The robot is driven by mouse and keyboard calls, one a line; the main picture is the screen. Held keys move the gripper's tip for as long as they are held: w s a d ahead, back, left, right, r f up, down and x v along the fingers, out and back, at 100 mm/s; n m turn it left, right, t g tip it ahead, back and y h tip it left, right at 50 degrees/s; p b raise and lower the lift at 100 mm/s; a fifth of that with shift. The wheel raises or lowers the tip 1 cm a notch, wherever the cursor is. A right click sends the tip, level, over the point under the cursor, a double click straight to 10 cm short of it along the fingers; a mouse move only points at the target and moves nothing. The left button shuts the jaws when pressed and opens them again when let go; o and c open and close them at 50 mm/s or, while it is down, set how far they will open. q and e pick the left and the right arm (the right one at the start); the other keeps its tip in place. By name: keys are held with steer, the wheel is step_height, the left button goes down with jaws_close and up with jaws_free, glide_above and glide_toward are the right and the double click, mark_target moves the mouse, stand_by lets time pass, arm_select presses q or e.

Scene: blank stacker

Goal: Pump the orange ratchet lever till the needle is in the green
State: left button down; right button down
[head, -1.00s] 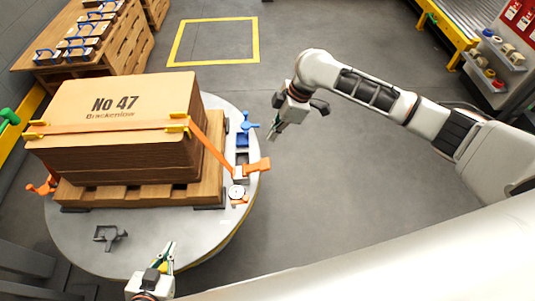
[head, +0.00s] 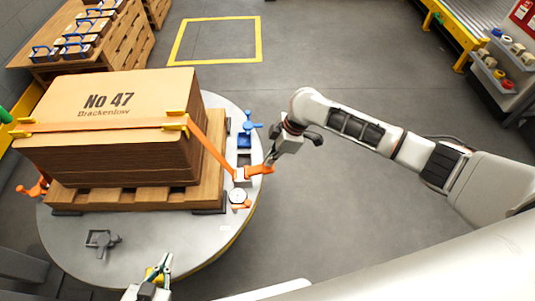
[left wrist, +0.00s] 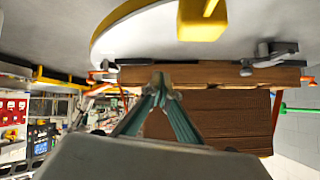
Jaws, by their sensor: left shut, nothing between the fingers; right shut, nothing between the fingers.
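The orange ratchet lever (head: 260,169) sticks out to the right from the ratchet at the pallet's right side in the head view. An orange strap (head: 212,149) runs from it up over the cardboard stack (head: 105,110). A round white gauge (head: 239,196) sits just below the ratchet; its needle is too small to read. My right gripper (head: 269,161) is shut with its fingertips at the lever's outer end; I cannot tell whether they touch. My left gripper (head: 160,266) is shut and empty at the turntable's front edge; its fingers also show in the left wrist view (left wrist: 160,92).
The stack stands on a wooden pallet (head: 135,200) on a round grey turntable (head: 70,245). A blue clamp-like part (head: 246,130) stands behind the ratchet. A grey bracket (head: 102,241) lies at the front left.

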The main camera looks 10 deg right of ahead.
steer(key=shift+d, duration=0.1)
stand_by(0.3)
steer(key=shift+s+d+f, duration=0.1)
steer(key=shift+d+f, duration=0.05)
steer(key=shift+f, duration=0.2)
steer(key=shift+s+d+f+y+b, duration=0.15)
steer(key=shift+d+f+y+b, duration=0.25)
steer(key=shift+f+y+b, duration=0.3)
arm_select(q)
steer(key=d+f+b, duration=0.1)
steer(key=b, duration=0.2)
steer(key=shift+w+d+f, duration=0.1)
steer(key=shift+w+d, duration=0.1)
steer(key=shift+d+f+h+b, duration=0.15)
steer(key=shift+h+b, duration=0.15)
steer(key=shift+b, duration=0.3)
steer(key=shift+w+d+b, duration=0.1)
steer(key=shift+d+b, duration=0.05)
steer(key=shift+b, duration=0.45)
steer(key=shift+w+d+r+b, duration=0.25)
steer(key=shift+d+r+b, duration=0.15)
steer(key=shift+d+r, duration=0.1)
arm_select(e)
steer(key=shift+s+d+f+t+y, duration=0.1)
steer(key=shift+d+f+t+y, duration=0.25)
steer(key=shift+f+y, duration=0.6)
steer(key=shift+d+f+t+y, duration=0.15)
steer(key=shift+d+f+y, duration=0.4)
steer(key=shift+f+y, duration=0.35)
steer(key=shift+f, duration=0.15)
